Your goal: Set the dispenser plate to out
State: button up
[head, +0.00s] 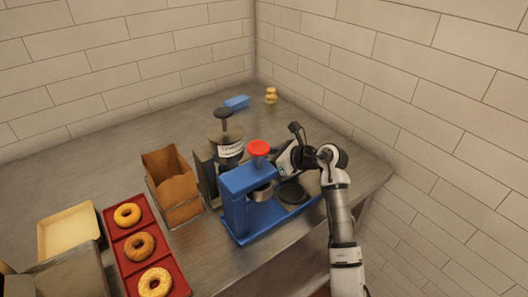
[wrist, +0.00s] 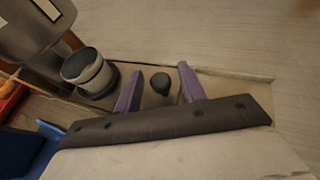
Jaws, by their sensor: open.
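A blue dispenser-like machine (head: 236,198) with a red knob (head: 258,148) on top stands near the table's front edge. A round dark plate (head: 291,192) lies low at its right side; I take it for the dispenser plate but cannot be sure. My gripper (head: 284,160) is beside the machine's upper right, its fingertips hard to make out there. In the wrist view, my gripper (wrist: 160,68) shows two purple fingers apart. A small dark rounded knob (wrist: 161,83) shows between them; I cannot tell whether they touch it.
A labelled grey jar (head: 230,150) stands behind the machine. A brown bag holder (head: 172,185) and a red tray (head: 165,238) with three bagels are to the left. A blue block (head: 237,102) lies at the back. The back left table is clear; brick walls enclose the corner.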

jog(key=shift+w+a+f, duration=0.15)
jog(key=shift+w+a, duration=0.05)
jog(key=shift+a, duration=0.05)
grip_shut()
jog(key=shift+w+d+f+b, duration=0.1)
jog(key=shift+w+d+b, duration=0.1)
jog(key=shift+b, duration=0.15)
jog(key=w+d+b, duration=0.4)
jog(key=d+b, duration=0.1)
jog(key=w+d+b, duration=0.2)
jog(key=d, duration=0.1)
jog(key=shift+d, duration=0.2)
jog(key=shift+r, duration=0.25)
jog(key=shift+d, duration=0.1)
